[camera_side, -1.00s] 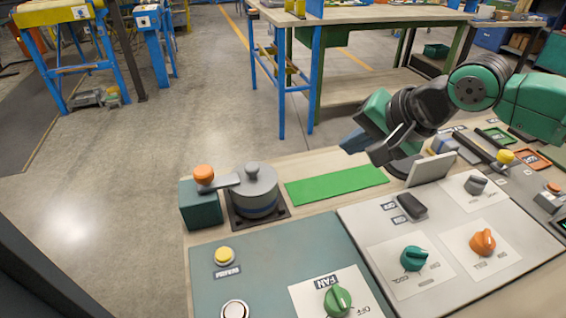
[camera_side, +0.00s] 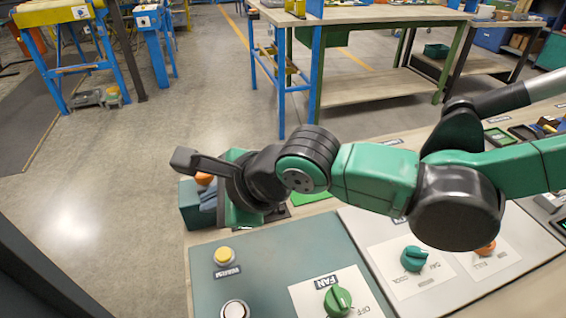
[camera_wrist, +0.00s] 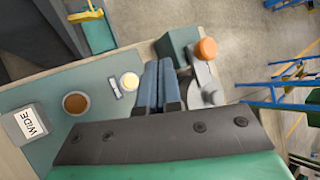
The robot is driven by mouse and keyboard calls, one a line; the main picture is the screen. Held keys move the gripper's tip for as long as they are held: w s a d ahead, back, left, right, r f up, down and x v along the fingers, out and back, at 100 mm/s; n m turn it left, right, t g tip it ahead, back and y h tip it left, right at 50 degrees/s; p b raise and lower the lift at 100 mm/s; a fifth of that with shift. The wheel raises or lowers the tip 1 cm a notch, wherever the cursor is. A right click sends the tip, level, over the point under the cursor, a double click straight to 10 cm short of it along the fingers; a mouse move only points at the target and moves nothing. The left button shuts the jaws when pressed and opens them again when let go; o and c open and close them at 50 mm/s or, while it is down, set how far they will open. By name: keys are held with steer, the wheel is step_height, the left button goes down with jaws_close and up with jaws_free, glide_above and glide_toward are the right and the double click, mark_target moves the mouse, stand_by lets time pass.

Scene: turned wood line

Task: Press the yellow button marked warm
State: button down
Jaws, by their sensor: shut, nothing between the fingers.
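The yellow button (camera_side: 223,254) sits on the teal panel, with a label reading WARM (camera_side: 227,271) beside it. In the wrist view the button (camera_wrist: 130,82) looks pale yellow and lies just left of my fingers. My gripper (camera_side: 208,197) is over the back edge of the panel, behind and a little left of the button in the side view. Its blue fingers are together and empty in the wrist view (camera_wrist: 158,68). They look apart from the button, but their height above the panel is hard to tell.
A teal block (camera_side: 190,208) with an orange knob (camera_wrist: 207,48) on a lever stands close to my fingers. A round button (camera_side: 235,310) and the green FAN knob (camera_side: 338,300) share the panel. A WIDE-labelled box (camera_wrist: 28,124) is at the wrist view's left.

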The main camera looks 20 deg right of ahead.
mark_target(228, 255)
steer(key=shift+f, duration=0.1)
steer(key=shift+f, duration=4.35)
steer(key=shift+f, duration=0.4)
steer(key=shift+f, duration=0.35)
steer(key=shift+r, duration=0.8)
steer(key=shift+r, duration=2.5)
